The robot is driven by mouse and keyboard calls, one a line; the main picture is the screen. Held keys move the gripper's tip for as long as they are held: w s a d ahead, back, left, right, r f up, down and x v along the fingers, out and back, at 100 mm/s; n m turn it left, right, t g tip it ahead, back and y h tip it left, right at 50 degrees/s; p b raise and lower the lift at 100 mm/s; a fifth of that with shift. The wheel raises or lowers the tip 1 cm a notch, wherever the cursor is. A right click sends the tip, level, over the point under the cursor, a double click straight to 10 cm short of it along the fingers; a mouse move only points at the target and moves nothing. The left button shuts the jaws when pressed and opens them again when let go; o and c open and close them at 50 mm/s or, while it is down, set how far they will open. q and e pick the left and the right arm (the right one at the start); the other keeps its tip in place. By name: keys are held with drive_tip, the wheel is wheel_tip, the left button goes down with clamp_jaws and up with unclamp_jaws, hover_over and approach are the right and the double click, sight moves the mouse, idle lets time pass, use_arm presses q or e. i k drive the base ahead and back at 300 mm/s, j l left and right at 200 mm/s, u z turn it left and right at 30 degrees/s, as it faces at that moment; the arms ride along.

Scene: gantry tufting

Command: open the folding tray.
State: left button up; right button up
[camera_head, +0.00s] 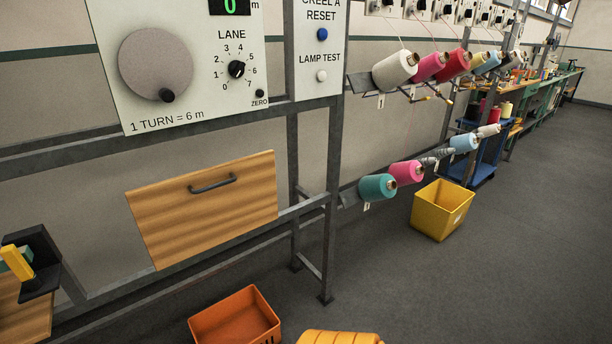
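The folding tray appears as a wooden panel (165,222) with a dark bar handle (212,184) near its upper edge. It stands close to upright on the grey metal frame, below the lane control panel, and looks folded up. Nothing touches the handle. Neither of my grippers shows in the head view, so I cannot see their state.
A control panel (190,25) with a grey crank disc sits above. A dark holder (38,262) with a yellow-handled item is at the lower left. An orange bin (235,318) stands on the floor below; a yellow bin (440,212) stands right, beneath yarn cones.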

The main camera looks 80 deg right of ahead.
sight(178, 219)
drive_tip(key=z, duration=1.7)
